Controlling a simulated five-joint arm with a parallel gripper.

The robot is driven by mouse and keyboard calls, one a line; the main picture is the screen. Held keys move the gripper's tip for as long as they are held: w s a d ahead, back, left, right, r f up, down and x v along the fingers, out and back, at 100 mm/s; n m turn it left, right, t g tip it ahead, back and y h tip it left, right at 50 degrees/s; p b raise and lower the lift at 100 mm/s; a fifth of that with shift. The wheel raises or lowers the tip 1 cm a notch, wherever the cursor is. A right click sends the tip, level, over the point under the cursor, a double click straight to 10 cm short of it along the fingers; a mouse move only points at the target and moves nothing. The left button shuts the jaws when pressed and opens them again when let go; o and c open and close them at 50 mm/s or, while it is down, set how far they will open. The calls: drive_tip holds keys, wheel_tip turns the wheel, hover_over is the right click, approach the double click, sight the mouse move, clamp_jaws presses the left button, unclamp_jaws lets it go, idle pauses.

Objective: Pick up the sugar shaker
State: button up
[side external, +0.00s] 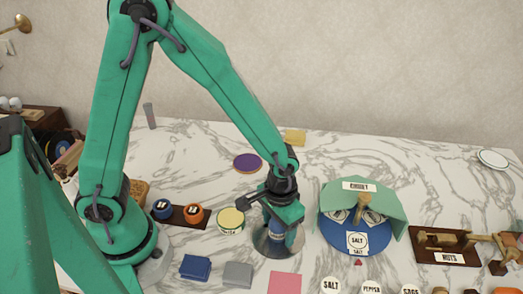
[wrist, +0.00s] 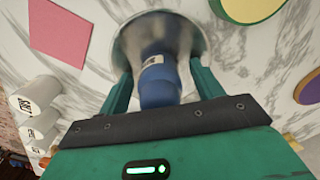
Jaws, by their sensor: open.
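A blue shaker-like body with a small pale label (wrist: 158,85) stands between my jaws in the wrist view. Its label is too small to read, so I cannot tell for sure that it is the sugar shaker. It also shows partly under my gripper in the side view (side external: 277,233). It is on or in a round silvery metal dish (side external: 262,246), which shows behind it in the wrist view (wrist: 193,38). My gripper (wrist: 160,72) is open, with one green finger on each side of the blue body. I cannot tell whether the fingers touch it.
A green and blue cruet stand (side external: 385,203) is close on the right. A yellow-topped round tin (side external: 231,219) is close on the left. A purple disc (side external: 248,162) lies behind. The marble behind is mostly clear.

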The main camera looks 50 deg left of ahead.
drive_tip(key=shift+c, duration=0.5)
drive_tip(key=c, duration=1.1)
drive_tip(key=shift+o, duration=0.2)
drive_tip(key=shift+r, duration=0.2)
drive_tip(key=shift+r, duration=0.45)
wheel_tip(320, 180, up, 3)
drive_tip(key=shift+w+f, duration=0.1)
drive_tip(key=s+d+r, duration=0.6)
drive_tip(key=s+r, duration=0.1)
drive_tip(key=s, duration=0.2)
drive_tip(key=shift+s+d, duration=0.35)
